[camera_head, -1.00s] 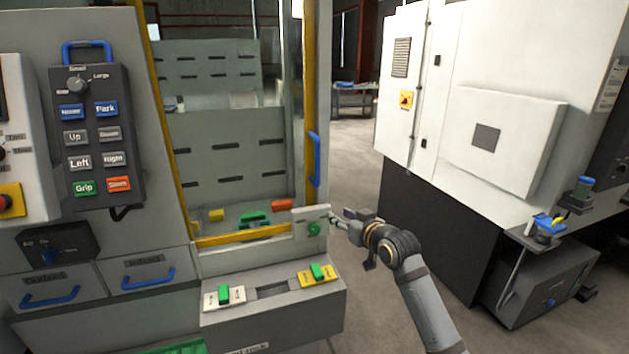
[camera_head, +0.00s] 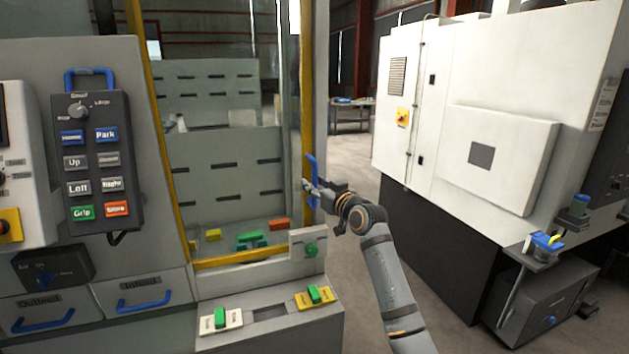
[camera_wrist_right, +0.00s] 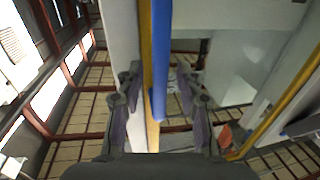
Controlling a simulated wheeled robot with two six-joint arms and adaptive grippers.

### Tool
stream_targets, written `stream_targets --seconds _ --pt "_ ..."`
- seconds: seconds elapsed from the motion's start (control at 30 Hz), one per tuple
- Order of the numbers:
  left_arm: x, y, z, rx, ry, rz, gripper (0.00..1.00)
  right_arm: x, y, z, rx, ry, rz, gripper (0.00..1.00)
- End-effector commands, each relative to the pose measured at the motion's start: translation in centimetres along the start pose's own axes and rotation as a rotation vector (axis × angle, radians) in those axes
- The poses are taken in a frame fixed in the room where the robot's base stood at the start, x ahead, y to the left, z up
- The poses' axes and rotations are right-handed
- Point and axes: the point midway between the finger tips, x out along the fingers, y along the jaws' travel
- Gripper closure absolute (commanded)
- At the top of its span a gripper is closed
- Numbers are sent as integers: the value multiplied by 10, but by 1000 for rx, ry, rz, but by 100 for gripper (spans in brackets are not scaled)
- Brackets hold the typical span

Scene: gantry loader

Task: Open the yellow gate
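The yellow gate (camera_head: 307,106) stands across the front opening of the grey machine and looks closed. Its upright blue handle (camera_head: 312,169) is on the right yellow post. My right gripper (camera_head: 307,188) is at the lower part of this handle. In the right wrist view, the blue handle (camera_wrist_right: 161,60) runs between the two fingers of my right gripper (camera_wrist_right: 159,82). The fingers are apart, with a gap visible on either side of the handle. My left gripper is not in view.
A plate with a green button (camera_head: 311,250) sits below the handle. A control pendant (camera_head: 97,150) hangs at the left. Colored blocks (camera_head: 280,224) lie inside the enclosure. A white machine (camera_head: 455,110) stands at the right, with open floor between.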

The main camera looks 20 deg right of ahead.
Motion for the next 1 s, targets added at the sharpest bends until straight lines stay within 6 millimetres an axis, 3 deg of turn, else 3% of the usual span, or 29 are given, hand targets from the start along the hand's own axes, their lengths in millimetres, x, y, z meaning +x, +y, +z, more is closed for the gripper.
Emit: stream_targets --seconds 0.33,0.6,1.0 --pt "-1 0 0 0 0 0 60 6 0 0 -1 0 0 63" --pt "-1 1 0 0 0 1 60 6 0 0 -1 0 0 100" --pt "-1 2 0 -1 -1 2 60 6 0 1 0 -1 0 100"
